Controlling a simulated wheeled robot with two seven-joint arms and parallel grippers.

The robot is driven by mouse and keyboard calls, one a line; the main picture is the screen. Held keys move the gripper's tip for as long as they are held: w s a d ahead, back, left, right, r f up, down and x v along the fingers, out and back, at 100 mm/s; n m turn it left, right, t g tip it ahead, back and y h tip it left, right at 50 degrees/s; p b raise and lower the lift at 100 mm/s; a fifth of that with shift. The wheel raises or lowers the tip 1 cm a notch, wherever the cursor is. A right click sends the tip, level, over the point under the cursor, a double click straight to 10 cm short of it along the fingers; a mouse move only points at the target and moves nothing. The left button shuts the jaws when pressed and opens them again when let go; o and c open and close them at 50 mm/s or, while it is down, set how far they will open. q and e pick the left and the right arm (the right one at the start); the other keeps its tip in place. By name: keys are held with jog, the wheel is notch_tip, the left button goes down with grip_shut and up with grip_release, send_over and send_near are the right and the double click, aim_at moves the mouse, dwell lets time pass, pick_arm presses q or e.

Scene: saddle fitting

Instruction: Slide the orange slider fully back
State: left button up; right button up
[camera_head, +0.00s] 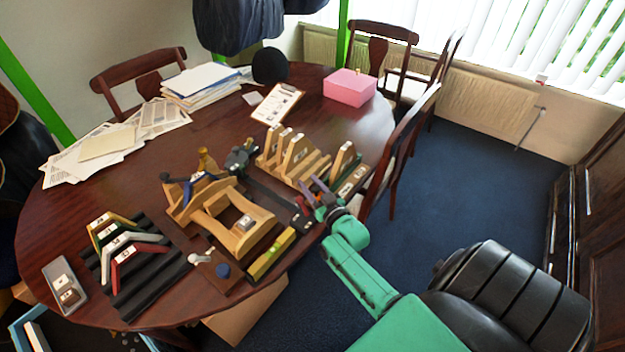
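A light orange-brown wooden fitting frame (213,207) with curved pieces stands near the middle of the table. I cannot tell which part is the orange slider. A yellow bar (264,262) with a pale label lies at the frame's front right, near the table edge. My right gripper (316,197) is over the table's right edge, right of the frame and apart from the yellow bar. Its fingers are small here and overlap purple parts, so I cannot tell whether it is open or shut. My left gripper does not show.
A wooden rack (290,160) with upright pieces stands behind my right gripper. Angled coloured pieces (125,240) lie on a black ribbed mat at left. A pink box (349,88), clipboard (277,103) and papers are farther back.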

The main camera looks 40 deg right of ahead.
jog(key=shift+r, duration=0.2)
dwell(0.3)
jog(key=s+a, duration=0.1)
jog(key=s, duration=1.3)
jog(key=shift+s+a+b, duration=0.2)
jog(key=shift+b, duration=0.15)
